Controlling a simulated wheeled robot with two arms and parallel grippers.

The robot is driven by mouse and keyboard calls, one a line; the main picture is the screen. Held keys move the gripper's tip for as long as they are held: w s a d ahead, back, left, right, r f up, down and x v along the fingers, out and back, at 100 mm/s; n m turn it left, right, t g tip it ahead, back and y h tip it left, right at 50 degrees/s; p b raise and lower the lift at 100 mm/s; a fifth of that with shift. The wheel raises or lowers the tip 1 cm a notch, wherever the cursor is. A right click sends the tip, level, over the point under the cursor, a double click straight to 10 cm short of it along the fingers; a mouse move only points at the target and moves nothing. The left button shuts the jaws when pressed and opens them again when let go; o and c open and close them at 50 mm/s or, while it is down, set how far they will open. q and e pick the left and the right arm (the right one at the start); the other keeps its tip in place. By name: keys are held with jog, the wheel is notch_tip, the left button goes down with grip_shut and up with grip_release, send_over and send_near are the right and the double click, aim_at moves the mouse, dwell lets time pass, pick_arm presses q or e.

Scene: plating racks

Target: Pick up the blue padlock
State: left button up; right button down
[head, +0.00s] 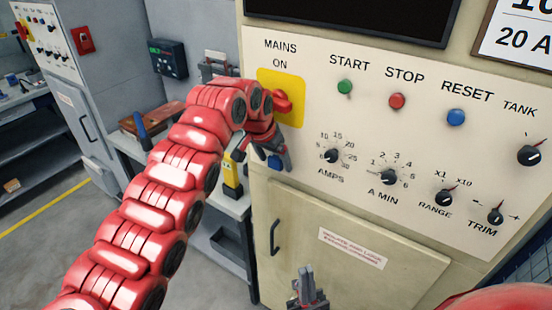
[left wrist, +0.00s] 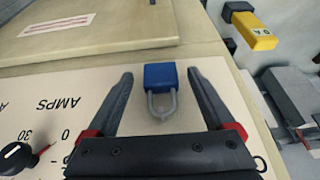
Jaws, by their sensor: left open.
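The blue padlock (left wrist: 160,77) with a grey shackle shows in the left wrist view. It is against the edge area of the cream control panel. Its blue body lies between the tips of my open left gripper (left wrist: 162,80), with a gap on each side; its shackle points toward the palm. In the head view a small part of the blue padlock (head: 274,162) shows beside my left gripper (head: 281,161), below the yellow switch plate, the rest hidden. My right gripper (head: 308,284) is low in the head view, away from the padlock; its fingers are small and close together.
The control panel (head: 312,118) carries a red mains switch (head: 283,103), buttons and knobs. Below it is a cabinet door (head: 335,225) with a handle. A yellow and black device (head: 232,176) stands left of the panel, by a workbench. The floor at left is clear.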

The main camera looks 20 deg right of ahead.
pick_arm(q)
grip_shut()
dwell(0.3)
jog(key=shift+r, duration=0.15)
